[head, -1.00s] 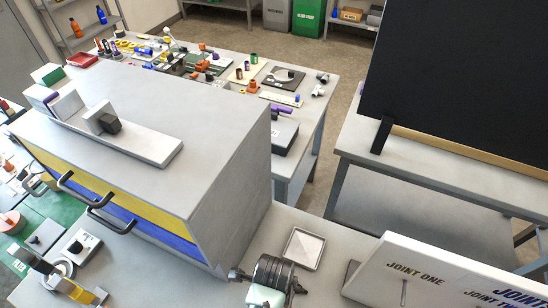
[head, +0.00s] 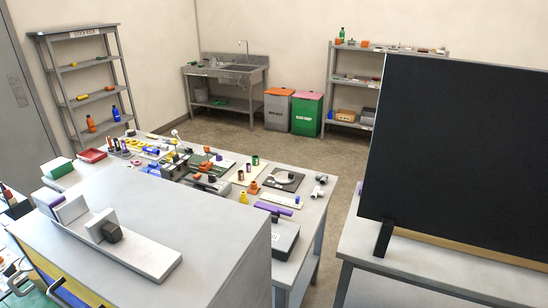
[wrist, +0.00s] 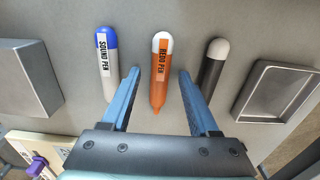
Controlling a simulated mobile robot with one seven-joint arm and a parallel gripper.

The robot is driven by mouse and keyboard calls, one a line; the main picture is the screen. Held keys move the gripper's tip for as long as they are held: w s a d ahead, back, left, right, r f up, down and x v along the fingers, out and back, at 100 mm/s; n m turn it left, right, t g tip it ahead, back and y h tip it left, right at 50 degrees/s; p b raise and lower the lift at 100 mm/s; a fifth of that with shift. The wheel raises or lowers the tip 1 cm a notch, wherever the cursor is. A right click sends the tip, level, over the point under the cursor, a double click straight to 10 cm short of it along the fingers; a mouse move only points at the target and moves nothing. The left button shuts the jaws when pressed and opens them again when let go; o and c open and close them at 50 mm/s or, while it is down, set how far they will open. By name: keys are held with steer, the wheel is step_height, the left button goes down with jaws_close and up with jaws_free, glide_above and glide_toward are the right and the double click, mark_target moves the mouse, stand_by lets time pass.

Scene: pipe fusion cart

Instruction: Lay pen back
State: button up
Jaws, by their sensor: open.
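In the wrist view, my gripper (wrist: 158,74) is open, with its two blue fingers spread. An orange pen (wrist: 160,80) with a white end and a label that seems to read "REDO PEN" lies on the grey surface, in the gap between the fingers. Gaps show on both sides of it, so the fingers are not shut on it. A grey "SOUND PEN" (wrist: 106,65) with a blue end lies left of the left finger. A dark pen (wrist: 212,65) with a grey end lies by the right finger, which hides part of it. The head view does not show my gripper.
A shallow grey tray (wrist: 244,101) lies right of the pens, and a grey block (wrist: 28,80) stands at left. The head view shows a grey cabinet (head: 210,215), a crowded worktable (head: 312,215), a black panel (head: 460,150) and open floor behind.

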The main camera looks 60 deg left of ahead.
steer(key=shift+f+b, duration=0.15)
steer(key=shift+b, duration=0.15)
step_height(320, 180, up, 13)
steer(key=b, duration=0.1)
steer(key=shift+a+b, duration=0.3)
steer(key=shift+b, duration=0.05)
